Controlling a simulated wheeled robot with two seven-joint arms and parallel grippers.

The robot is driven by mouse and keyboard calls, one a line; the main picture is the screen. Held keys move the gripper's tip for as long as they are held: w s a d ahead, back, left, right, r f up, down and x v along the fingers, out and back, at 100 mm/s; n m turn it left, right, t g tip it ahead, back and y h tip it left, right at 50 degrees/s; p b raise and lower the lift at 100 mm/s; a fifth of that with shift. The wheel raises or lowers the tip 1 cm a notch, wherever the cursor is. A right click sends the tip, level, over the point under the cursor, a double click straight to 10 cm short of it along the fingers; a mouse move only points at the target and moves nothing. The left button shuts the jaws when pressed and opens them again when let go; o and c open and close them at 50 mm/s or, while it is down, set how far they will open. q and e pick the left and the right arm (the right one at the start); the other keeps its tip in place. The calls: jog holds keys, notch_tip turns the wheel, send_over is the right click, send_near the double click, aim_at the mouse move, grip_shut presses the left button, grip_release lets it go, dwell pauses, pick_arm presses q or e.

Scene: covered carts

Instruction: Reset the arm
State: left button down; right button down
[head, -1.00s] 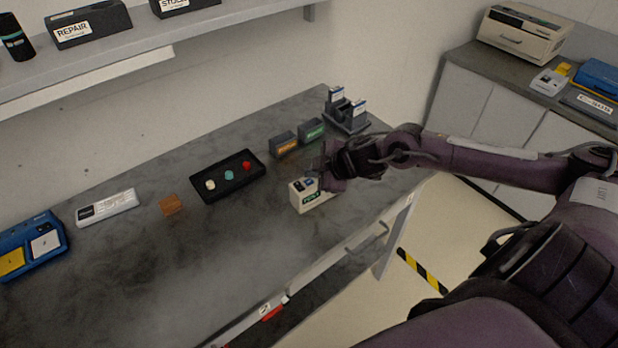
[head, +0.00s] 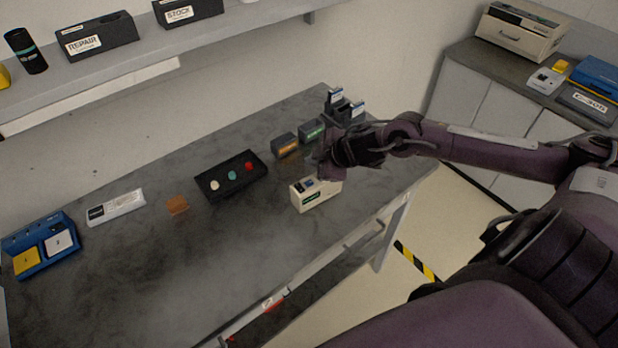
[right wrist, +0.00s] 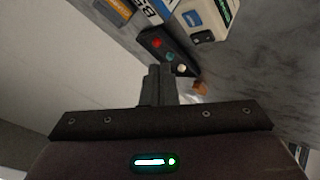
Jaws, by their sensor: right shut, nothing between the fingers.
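My right arm reaches in from the right in the head view. Its gripper (head: 322,165) is just above and behind a small cream box with a green label (head: 318,195) on the grey worktable (head: 150,270). In the right wrist view the fingers (right wrist: 160,84) are together with nothing between them. The cream box (right wrist: 207,18) shows at the top there, apart from the fingers. My left gripper is not in view.
A black tray with white, teal and red buttons (head: 208,188), a brown block (head: 177,205), a white device (head: 115,207) and a blue tray (head: 40,262) lie leftward. Small dark bins (head: 286,145) and a dark holder (head: 343,110) stand behind the gripper. The front table area is clear.

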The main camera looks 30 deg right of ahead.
dwell(0.7)
jog(key=s+a+f+m+h, duration=0.1)
jog(key=s+a+m, duration=0.15)
jog(key=a, duration=0.45)
jog(key=s+a+f+m, duration=0.1)
jog(key=s+a+f, duration=0.15)
jog(key=a, duration=0.35)
jog(key=s+a+r+m+g+h, duration=0.1)
jog(key=s+m+g, duration=0.5)
jog(key=s, duration=0.9)
notch_tip(320, 180, down, 32)
jog(key=s+b, duration=0.2)
jog(key=b, duration=0.2)
jog(key=s+d+f+g+b, duration=0.1)
jog(key=s+f+b, duration=0.1)
jog(key=s+f, duration=0.8)
jog(key=s+d+f+b, duration=0.2)
jog(key=s+f, duration=0.8)
jog(key=f, duration=0.4)
jog(key=shift+d+g+h, duration=0.25)
jog(key=shift+g+h, duration=0.05)
jog(key=shift+g, duration=0.1)
